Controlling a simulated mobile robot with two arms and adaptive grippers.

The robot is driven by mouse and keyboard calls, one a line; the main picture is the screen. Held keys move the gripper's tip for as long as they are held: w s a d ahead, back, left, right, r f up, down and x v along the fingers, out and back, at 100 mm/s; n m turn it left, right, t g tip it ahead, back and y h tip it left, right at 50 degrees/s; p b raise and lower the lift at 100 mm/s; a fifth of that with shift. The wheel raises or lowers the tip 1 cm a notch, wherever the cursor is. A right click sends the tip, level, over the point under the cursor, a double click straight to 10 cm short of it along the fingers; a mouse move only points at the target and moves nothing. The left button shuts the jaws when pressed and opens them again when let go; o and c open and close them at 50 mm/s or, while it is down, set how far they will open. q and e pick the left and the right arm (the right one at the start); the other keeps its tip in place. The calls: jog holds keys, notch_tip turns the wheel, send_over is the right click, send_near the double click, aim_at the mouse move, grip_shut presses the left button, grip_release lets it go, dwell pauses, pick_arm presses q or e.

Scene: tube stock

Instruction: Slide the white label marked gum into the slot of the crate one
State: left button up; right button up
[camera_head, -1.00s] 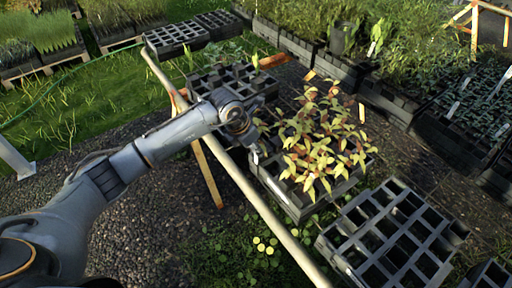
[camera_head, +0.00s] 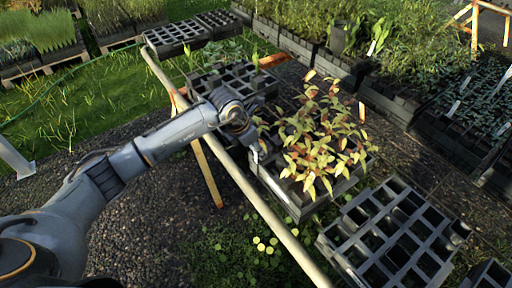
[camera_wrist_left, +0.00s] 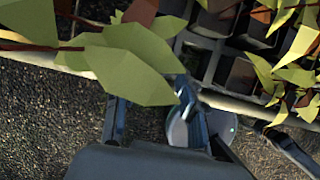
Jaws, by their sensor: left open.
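My left gripper (camera_head: 259,153) is at the near left edge of a black crate (camera_head: 299,207) full of yellow-green leafy plants (camera_head: 322,142). In the left wrist view the fingers of my left gripper (camera_wrist_left: 155,112) stand apart, with a large leaf (camera_wrist_left: 135,62) covering the space beyond them. A small pale spot shows at the gripper in the head view, too small to tell as label or fingertip. I cannot make out the word gum, a crate number or a slot. My right gripper is not in view.
A pale rail (camera_head: 222,158) runs diagonally under my left arm. An empty black cell crate (camera_head: 392,238) stands at the lower right, and another crate (camera_head: 235,82) lies behind the gripper. More planted crates line the back right, some with small white tags (camera_head: 453,110).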

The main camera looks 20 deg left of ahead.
pick_arm(q)
jog(key=v, duration=1.2)
